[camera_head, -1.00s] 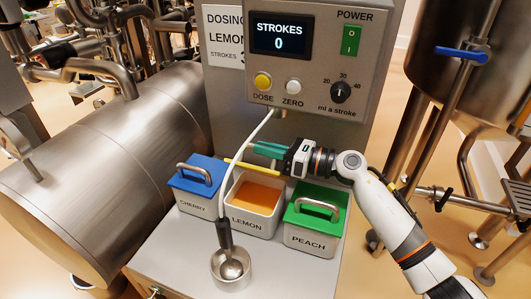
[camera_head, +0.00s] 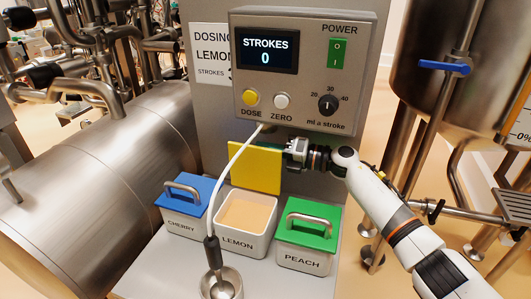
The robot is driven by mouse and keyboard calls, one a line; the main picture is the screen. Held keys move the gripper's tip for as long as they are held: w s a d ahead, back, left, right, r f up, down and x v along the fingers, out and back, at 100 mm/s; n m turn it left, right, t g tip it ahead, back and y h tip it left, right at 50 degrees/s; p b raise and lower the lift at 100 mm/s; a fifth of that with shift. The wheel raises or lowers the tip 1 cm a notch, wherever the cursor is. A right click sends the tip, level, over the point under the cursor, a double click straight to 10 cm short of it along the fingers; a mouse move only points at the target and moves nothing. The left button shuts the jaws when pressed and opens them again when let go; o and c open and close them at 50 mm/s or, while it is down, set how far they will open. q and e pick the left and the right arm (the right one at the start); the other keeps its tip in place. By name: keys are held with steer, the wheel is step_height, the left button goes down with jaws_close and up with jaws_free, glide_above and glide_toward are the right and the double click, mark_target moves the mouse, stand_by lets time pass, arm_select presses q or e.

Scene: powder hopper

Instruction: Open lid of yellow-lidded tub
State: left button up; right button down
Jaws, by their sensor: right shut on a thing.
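The lemon tub (camera_head: 238,243) stands in the middle of the row with its top open and pale powder (camera_head: 246,213) showing inside. Its yellow lid (camera_head: 256,168) is raised upright behind and above the tub, its broad face turned to me. My right gripper (camera_head: 291,153) is at the lid's right edge, shut on the lid; the fingertips are partly hidden behind it. I cannot tell whether the lid touches the tub's back rim. My left gripper is not in view.
The blue-lidded cherry tub (camera_head: 183,222) stands left and the green-lidded peach tub (camera_head: 303,258) right, both closed. A white hose (camera_head: 222,184) with a dark handle crosses in front, ending at a metal cup (camera_head: 222,286). The control box (camera_head: 300,70) hangs close above.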

steer(key=shift+w+m, duration=0.25)
steer(key=shift+m, duration=0.05)
steer(key=c, duration=1.4)
jaws_free()
steer(key=shift+f, duration=0.1)
steer(key=shift+d, duration=0.15)
steer(key=b+v, duration=0.1)
steer(key=v, duration=1.1)
steer(key=shift+b, duration=0.35)
